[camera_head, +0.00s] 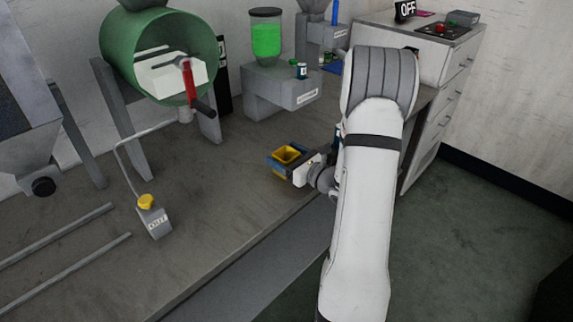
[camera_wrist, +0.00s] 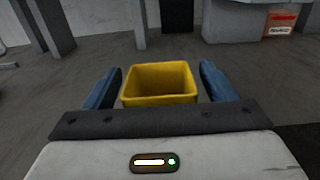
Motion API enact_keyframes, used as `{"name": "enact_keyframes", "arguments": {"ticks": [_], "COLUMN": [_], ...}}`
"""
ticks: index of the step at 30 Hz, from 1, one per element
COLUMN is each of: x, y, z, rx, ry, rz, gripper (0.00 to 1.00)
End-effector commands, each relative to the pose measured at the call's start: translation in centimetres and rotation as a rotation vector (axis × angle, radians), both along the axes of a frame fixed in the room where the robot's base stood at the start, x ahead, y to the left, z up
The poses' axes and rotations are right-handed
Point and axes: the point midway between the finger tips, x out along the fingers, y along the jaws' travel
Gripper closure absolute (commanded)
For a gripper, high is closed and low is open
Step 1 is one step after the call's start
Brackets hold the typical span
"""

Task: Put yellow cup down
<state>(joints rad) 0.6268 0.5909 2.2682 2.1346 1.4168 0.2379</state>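The yellow cup (camera_head: 287,155) is a square, open-topped cup near the front edge of the grey workbench (camera_head: 225,185). In the wrist view, the cup (camera_wrist: 160,88) is upright and looks empty, between the blue fingers of my gripper (camera_wrist: 160,82). A narrow gap shows on each side, so the fingers look open around it and not pressed on it. In the head view, my gripper (camera_head: 288,160) reaches the cup from the right. The cup's base is hidden, so I cannot tell for certain whether it rests on the bench.
A grey box with a yellow button (camera_head: 146,202) and two metal rails lie to the left. A green drum (camera_head: 150,60) and a dispenser with green contents (camera_head: 266,40) stand behind. Bench surface around the cup is clear; the front edge is close.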

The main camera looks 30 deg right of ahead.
Motion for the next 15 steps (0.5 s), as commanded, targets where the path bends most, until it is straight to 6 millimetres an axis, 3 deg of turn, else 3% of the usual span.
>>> {"name": "enact_keyframes", "arguments": {"ticks": [15], "x": [-0.02], "y": [0.05], "z": [0.01], "rx": [0.0], "ry": [0.0], "rz": [0.001], "gripper": [0.64]}}
